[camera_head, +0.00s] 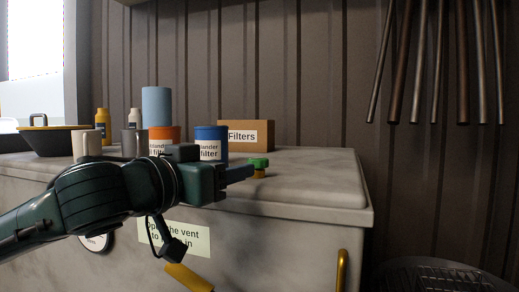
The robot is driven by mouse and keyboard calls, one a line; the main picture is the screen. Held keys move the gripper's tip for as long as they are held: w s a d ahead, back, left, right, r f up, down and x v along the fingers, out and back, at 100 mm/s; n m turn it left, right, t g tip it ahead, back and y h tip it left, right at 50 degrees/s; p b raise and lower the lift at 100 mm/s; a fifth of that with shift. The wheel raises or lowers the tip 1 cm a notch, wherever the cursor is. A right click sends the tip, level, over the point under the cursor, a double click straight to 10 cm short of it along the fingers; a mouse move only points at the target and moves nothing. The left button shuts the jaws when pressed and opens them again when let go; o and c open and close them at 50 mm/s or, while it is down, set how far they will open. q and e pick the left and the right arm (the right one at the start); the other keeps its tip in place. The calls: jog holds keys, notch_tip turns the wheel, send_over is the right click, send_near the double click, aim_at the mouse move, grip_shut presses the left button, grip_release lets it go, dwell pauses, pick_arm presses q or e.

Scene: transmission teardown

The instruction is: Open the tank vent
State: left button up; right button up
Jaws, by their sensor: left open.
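A small green cap on a yellow-brown base (259,162) stands on top of the pale grey tank (310,182), near its front edge; it looks like the tank vent. My left gripper (243,172) reaches in from the left with its fingers pointing right at the cap. It is open, with its fingertips beside or just short of the cap; I cannot tell whether they touch it. My left arm hides part of the tank front and of a label (195,239) about opening the vent. My right gripper is not in view.
Behind the gripper stand a blue filter can (211,133), an orange can (163,134) and a cardboard Filters box (262,134). Bottles, cups and a black pan (46,141) are at the left. The tank top right of the cap is clear. Rods (438,60) hang at the upper right.

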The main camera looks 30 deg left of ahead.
aim_at(252, 161)
pick_arm(q)
jog(key=shift+w+r+p, duration=0.15)
jog(key=shift+w+p, duration=0.4)
jog(key=shift+p, duration=0.1)
jog(key=shift+w+r+p, duration=0.15)
jog(key=shift+w+p, duration=0.35)
jog(key=shift+p, duration=0.1)
jog(key=w+p, duration=0.1)
jog(key=p, duration=0.2)
jog(key=shift+w+d+p, duration=0.1)
jog(key=shift+w+p, duration=0.5)
jog(key=shift+p, duration=0.75)
jog(key=shift+w, duration=0.3)
jog(key=shift+w+f+p, duration=0.1)
jog(key=shift+w+p, duration=1.05)
jog(key=shift+w, duration=0.05)
jog(key=shift+w+f, duration=0.2)
jog(key=shift+w, duration=1)
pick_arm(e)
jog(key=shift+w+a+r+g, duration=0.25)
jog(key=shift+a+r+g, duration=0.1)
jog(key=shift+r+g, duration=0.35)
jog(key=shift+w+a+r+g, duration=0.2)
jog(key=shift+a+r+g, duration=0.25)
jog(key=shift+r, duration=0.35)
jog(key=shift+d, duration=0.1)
pick_arm(q)
jog(key=shift+p, duration=0.3)
jog(key=c, duration=0.9)
